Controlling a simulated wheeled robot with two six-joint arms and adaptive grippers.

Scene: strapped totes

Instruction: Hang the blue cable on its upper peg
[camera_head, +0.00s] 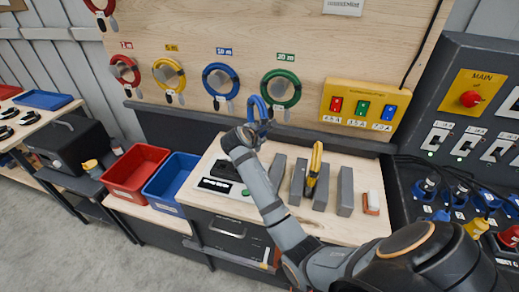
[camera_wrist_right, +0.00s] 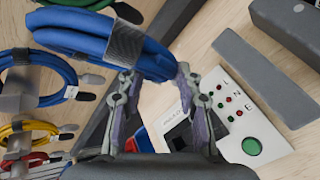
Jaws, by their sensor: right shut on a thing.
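My right gripper (camera_head: 250,128) is shut on a coiled blue cable (camera_head: 257,108), held up in front of the board, left of and below the green cable. In the right wrist view the same blue cable (camera_wrist_right: 105,38), with a grey wrap, lies across the fingertips of my right gripper (camera_wrist_right: 157,85). Another blue cable (camera_head: 221,80) hangs on the board under the "10 m" label. A red cable (camera_head: 100,5) at the top left is cut off by the frame. I cannot make out the blue cable's upper peg. My left gripper is not in view.
Red (camera_head: 125,68), yellow (camera_head: 169,74) and green (camera_head: 281,88) cables hang in the labelled row. A yellow button box (camera_head: 364,108) is mounted to the right. Below, the bench (camera_head: 262,212) carries grey blocks, a yellow-and-black tool and a tester.

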